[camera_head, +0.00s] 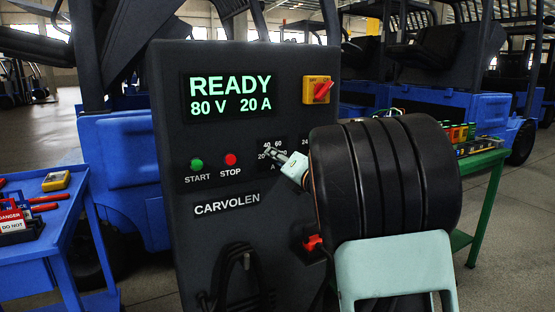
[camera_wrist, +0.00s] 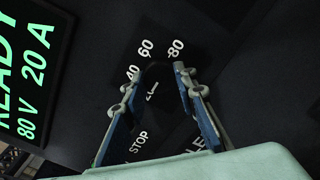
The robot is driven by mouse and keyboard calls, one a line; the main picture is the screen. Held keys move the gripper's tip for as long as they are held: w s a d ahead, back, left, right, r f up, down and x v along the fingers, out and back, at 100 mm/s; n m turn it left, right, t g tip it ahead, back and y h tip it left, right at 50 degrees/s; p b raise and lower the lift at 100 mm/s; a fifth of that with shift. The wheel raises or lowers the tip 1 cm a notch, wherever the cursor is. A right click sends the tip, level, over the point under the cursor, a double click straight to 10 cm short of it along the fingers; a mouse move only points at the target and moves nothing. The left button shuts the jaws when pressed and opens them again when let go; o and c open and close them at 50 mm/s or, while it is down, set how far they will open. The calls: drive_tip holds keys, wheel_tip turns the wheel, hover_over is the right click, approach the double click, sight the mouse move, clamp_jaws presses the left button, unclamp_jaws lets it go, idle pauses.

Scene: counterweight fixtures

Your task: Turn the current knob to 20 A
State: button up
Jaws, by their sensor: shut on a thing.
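The dark charger panel (camera_head: 225,135) has a lit display (camera_head: 230,95) reading READY, 80 V, 20 A. The display also shows in the wrist view (camera_wrist: 30,70). The current dial's marks (camera_head: 268,145) 20, 40 and 60 show left of my gripper (camera_head: 275,156). In the wrist view, my gripper (camera_wrist: 157,76) has its fingers on either side of the dark current knob (camera_wrist: 158,72), shut on it. The 40, 60 and 80 marks show around it. A pale mark lies between the fingers. The knob's pointer is not clear, and my gripper hides the knob in the head view.
A green START button (camera_head: 197,163) and red STOP button (camera_head: 231,159) are left of the dial. A red switch on a yellow plate (camera_head: 317,90) is above right. Blue cart (camera_head: 50,215) left, green table (camera_head: 485,165) right.

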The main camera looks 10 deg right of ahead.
idle(0.4)
drive_tip(key=o, duration=1.2)
drive_tip(key=shift+c, duration=0.2)
drive_tip(key=shift+s, duration=0.1)
drive_tip(key=v, duration=1.2)
drive_tip(key=shift+r, duration=0.1)
